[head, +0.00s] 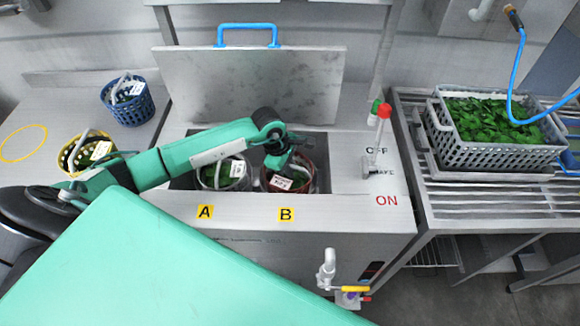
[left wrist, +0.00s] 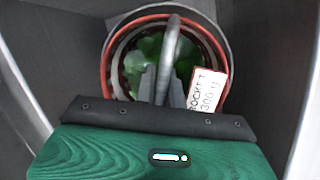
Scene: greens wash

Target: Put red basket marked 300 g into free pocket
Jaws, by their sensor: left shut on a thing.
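The red basket (head: 306,174) sits down inside pocket B of the steel wash tank, with green leaves in it. Its white tag (left wrist: 207,91) reads "ROCKET 300 g" in the left wrist view, where the basket's red rim (left wrist: 106,68) shows round the leaves. My left gripper (head: 283,161) reaches down over the basket and is shut on its grey arched handle (left wrist: 171,50). The fingers (left wrist: 162,86) hide part of the handle and leaves. I cannot tell whether the basket rests on the pocket floor. My right gripper is not in view.
A pale basket (head: 224,174) of greens stands in pocket A. The raised lid (head: 260,85) with blue handle stands behind. A blue basket (head: 127,103) and yellow basket (head: 88,154) stand at left. A red-topped lever (head: 382,125) stands at right, beside a grey crate (head: 495,155) of greens.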

